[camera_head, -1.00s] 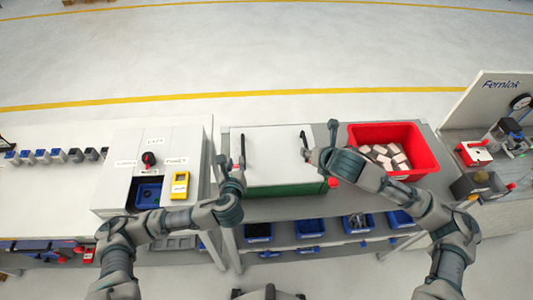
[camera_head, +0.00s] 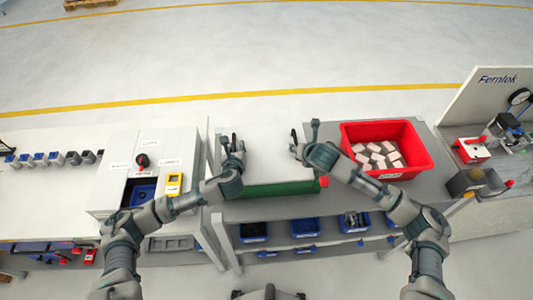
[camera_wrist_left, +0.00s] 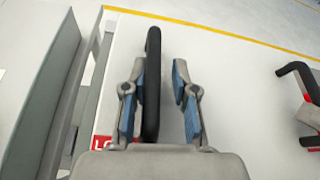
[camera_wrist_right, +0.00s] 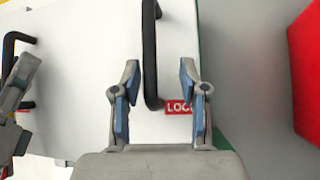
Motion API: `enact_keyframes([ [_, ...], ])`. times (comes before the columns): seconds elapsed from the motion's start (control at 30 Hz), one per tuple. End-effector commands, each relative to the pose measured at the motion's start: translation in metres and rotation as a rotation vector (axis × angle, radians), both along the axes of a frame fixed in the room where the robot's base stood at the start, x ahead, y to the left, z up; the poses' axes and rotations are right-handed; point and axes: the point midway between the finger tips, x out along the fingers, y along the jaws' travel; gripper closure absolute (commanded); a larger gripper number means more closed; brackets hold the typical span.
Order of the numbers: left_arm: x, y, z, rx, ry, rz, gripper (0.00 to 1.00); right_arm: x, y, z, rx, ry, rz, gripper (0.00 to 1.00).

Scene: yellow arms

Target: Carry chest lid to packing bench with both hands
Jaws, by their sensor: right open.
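The chest lid (camera_head: 265,142) is a flat white panel on a green chest (camera_head: 283,187) in the middle of the table. It has a black bar handle near each side. In the left wrist view the left handle (camera_wrist_left: 152,82) stands between the fingers of my left gripper (camera_head: 232,145), closer to the left finger; the fingers are apart. In the right wrist view the right handle (camera_wrist_right: 150,55) reaches between the fingers of my right gripper (camera_head: 303,142), which are also apart. Neither gripper visibly clamps its handle.
A red bin (camera_head: 408,132) of pale blocks stands right of the chest. A white bench (camera_head: 50,195) with a white box unit (camera_head: 150,165) is at the left, across a narrow gap. Blue trays (camera_head: 304,228) sit on the shelf below. Open floor lies behind.

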Motion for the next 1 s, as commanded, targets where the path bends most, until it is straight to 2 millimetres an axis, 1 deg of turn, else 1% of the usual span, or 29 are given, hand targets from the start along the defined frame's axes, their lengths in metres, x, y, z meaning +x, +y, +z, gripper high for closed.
enact_keyframes([
  [0.03,0.000,0.002,0.000,-0.001,0.000,0.000,0.77,0.000,0.002,0.000,-0.001,0.000,0.001,0.62],
  [0.07,0.000,0.003,0.000,-0.002,0.000,0.000,0.85,0.000,0.003,0.000,-0.002,0.000,0.001,0.69],
  [0.1,0.000,0.004,0.000,-0.003,-0.001,-0.001,0.95,0.000,0.004,0.001,-0.004,-0.001,0.000,0.79],
  [0.13,0.000,0.004,0.000,-0.004,0.000,-0.003,1.00,0.000,0.004,0.001,-0.004,-0.001,0.000,0.87],
  [0.2,-0.001,0.004,0.000,-0.008,-0.001,-0.006,1.00,0.000,0.005,0.001,-0.007,-0.001,-0.001,1.00],
  [0.67,0.001,0.004,0.004,-0.004,-0.006,-0.001,1.00,0.000,0.004,0.002,-0.004,0.000,-0.002,1.00],
  [0.83,0.000,0.004,0.014,-0.005,-0.008,-0.002,1.00,0.000,0.003,0.012,-0.005,-0.002,-0.002,1.00],
  [1.0,0.000,0.004,0.033,-0.005,-0.010,-0.001,1.00,0.000,0.003,0.032,-0.004,-0.005,-0.003,1.00],
])
